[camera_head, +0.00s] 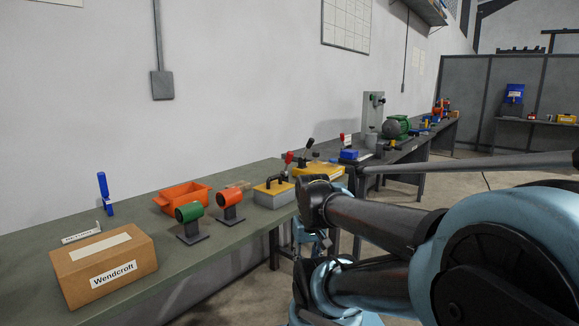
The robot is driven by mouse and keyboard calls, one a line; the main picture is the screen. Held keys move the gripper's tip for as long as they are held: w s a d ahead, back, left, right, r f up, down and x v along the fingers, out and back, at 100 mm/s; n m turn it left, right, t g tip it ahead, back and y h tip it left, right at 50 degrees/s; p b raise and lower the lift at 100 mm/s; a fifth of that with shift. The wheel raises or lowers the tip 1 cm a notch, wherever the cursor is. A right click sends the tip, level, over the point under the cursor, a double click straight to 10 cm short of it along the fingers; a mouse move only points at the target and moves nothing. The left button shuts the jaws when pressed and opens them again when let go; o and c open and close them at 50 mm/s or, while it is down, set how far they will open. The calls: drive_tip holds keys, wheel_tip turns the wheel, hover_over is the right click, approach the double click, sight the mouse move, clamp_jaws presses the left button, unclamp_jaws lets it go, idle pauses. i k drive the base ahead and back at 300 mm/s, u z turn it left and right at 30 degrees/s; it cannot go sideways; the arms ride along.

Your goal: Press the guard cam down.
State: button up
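I cannot pick out the guard cam for certain. A yellow-based fixture (318,170) stands at the far end of the near bench, with dark levers and a red part (288,157) standing up at its left. It is small in the view, and my arm covers part of its near side. My arm reaches in from the right, with its dark links folded in front of the bench end. No gripper fingers can be made out.
The near green bench (222,243) carries a Wendcroft carton (104,266), an orange bin (182,196), green (189,212) and orange (229,198) rollers on stands, and a yellow-topped grey box (273,194). A farther bench holds a green motor (396,127). A grey rail crosses at right.

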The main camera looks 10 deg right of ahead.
sight(290, 154)
drive_tip(key=z, duration=1.7)
drive_tip(key=k, duration=1.85)
drive_tip(key=u, duration=1.05)
drive_tip(key=i, duration=1)
drive_tip(key=z, duration=0.05)
